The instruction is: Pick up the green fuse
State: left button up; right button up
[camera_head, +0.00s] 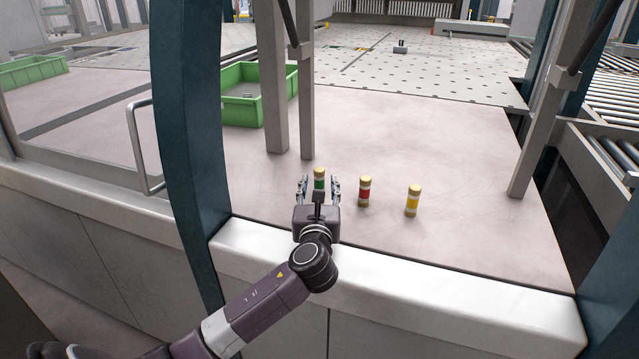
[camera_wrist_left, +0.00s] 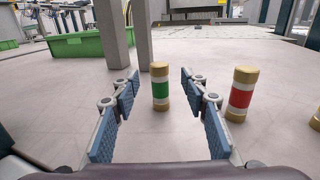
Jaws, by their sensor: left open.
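The green fuse (camera_head: 319,182), with gold caps and a green band, stands upright on the pale worktop. My left gripper (camera_head: 319,184) is open, low over the worktop, with one finger on each side of the green fuse. In the left wrist view the green fuse (camera_wrist_left: 160,88) shows between and a little beyond the open blue-padded fingers (camera_wrist_left: 158,92), with a gap on both sides. In the head view the gripper hides the lower part of the fuse. My right gripper is not in view.
A red fuse (camera_head: 364,191) stands just right of the gripper, and a yellow fuse (camera_head: 412,201) farther right. A green crate (camera_head: 240,112) and grey posts (camera_head: 272,90) stand behind to the left. A dark frame column (camera_head: 190,150) rises left of my arm.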

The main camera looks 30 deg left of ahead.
aim_at(319, 179)
pick_arm(q)
jog(key=shift+x, duration=1.1)
jog(key=w+a, duration=0.1)
jog(key=w+a+f, duration=0.1)
jog(key=shift+w, duration=0.45)
jog(key=shift+c, duration=0.5)
jog(key=c, duration=0.8)
jog(key=shift+c, duration=1.1)
grip_shut()
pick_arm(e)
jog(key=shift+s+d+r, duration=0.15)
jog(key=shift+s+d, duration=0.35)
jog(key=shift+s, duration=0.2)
